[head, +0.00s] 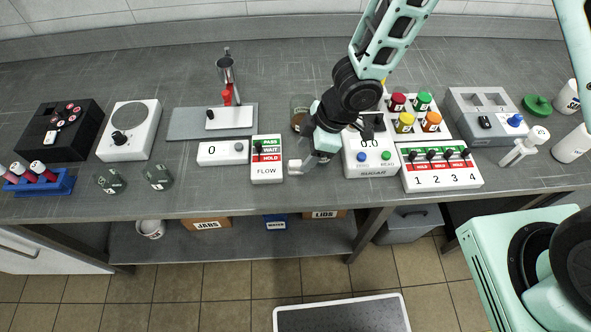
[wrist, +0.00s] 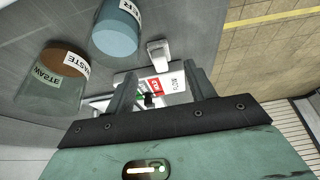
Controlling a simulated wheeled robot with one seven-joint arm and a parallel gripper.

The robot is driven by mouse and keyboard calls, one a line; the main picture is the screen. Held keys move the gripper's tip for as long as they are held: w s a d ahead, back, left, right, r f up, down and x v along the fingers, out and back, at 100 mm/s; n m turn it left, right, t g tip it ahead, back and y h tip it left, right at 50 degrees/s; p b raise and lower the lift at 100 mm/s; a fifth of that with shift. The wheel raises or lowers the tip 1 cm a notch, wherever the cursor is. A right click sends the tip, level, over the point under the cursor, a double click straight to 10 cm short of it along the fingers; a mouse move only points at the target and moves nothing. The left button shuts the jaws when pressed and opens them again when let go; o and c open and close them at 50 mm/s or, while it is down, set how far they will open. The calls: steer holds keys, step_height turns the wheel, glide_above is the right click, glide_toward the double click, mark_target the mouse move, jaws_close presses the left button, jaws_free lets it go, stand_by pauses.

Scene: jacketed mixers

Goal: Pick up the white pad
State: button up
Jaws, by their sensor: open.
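A small white block, likely the white pad (head: 295,166), rests on the grey bench just right of the FLOW panel, near the front edge. It also shows in the wrist view (wrist: 159,52), apart from the fingers and above the gap between them. My gripper (wrist: 162,84) is open and empty. In the head view, my gripper (head: 307,148) hangs low over the bench, just right of the pad, and its fingers are hard to make out. The pad's right end is close to the gripper in that view, and I cannot tell whether they touch.
The FLOW panel (head: 267,170) stands left of the pad. A WASTE jar (wrist: 55,82) and a second labelled jar (wrist: 116,35) stand close by in the wrist view.

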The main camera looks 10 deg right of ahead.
mark_target(296, 163)
steer(key=shift+a+x, duration=0.15)
steer(key=shift+x, duration=1.2)
steer(key=shift+a+x, duration=0.15)
steer(key=shift+x, duration=1.15)
steer(key=shift+r, duration=0.1)
steer(key=c, duration=1)
